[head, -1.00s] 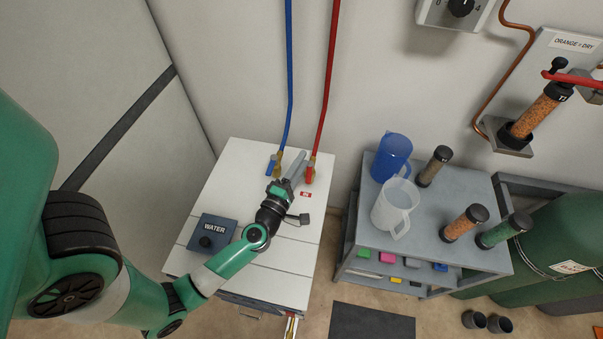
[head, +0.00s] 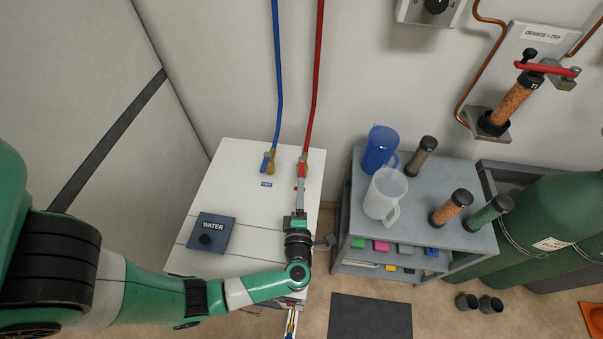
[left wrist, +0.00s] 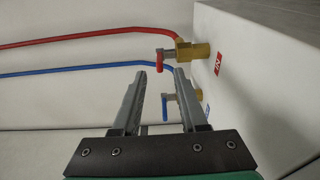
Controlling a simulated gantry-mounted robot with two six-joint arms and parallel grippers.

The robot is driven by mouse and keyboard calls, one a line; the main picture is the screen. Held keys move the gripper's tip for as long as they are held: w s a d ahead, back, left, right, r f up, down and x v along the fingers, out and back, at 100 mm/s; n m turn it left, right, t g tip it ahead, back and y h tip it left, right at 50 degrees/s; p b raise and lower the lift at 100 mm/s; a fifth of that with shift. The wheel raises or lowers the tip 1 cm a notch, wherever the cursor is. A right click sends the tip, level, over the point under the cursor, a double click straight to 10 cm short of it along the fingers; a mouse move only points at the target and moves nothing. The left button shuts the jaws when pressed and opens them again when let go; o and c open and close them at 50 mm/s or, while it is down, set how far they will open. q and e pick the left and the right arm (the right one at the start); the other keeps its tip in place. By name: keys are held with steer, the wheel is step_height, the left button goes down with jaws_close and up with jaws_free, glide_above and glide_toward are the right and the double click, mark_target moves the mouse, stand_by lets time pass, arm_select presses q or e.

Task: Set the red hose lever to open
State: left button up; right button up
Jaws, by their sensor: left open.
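The red hose lever (left wrist: 160,62) hangs down from a brass valve (left wrist: 191,53) in the left wrist view. In the head view the lever (head: 300,169) is partly hidden by my gripper. My left gripper (left wrist: 160,74) is open, its fingertips on either side of the lever's line; I cannot tell whether they touch it. In the head view the gripper (head: 300,184) is above the white cabinet (head: 235,170), in front of the red hose's lower end. The red hose (head: 315,85) runs up the wall. My right gripper is not in view.
A blue lever (left wrist: 165,108) on the blue hose's (head: 278,75) valve sits close by. A red label (left wrist: 219,62) is beside the red valve. The WATER box (head: 211,232) is on the cabinet. A grey cart (head: 440,168) with jugs and cartridges stands at right.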

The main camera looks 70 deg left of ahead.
mark_target(302, 171)
arm_select(q)
steer(key=b+x, duration=0.1)
steer(key=x, duration=0.4)
steer(key=shift+w+a+f, duration=0.15)
steer(key=shift+a, duration=0.2)
steer(key=shift+w+a+b, duration=0.25)
steer(key=shift+a+b, duration=0.05)
steer(key=shift+a, duration=0.25)
jaws_close()
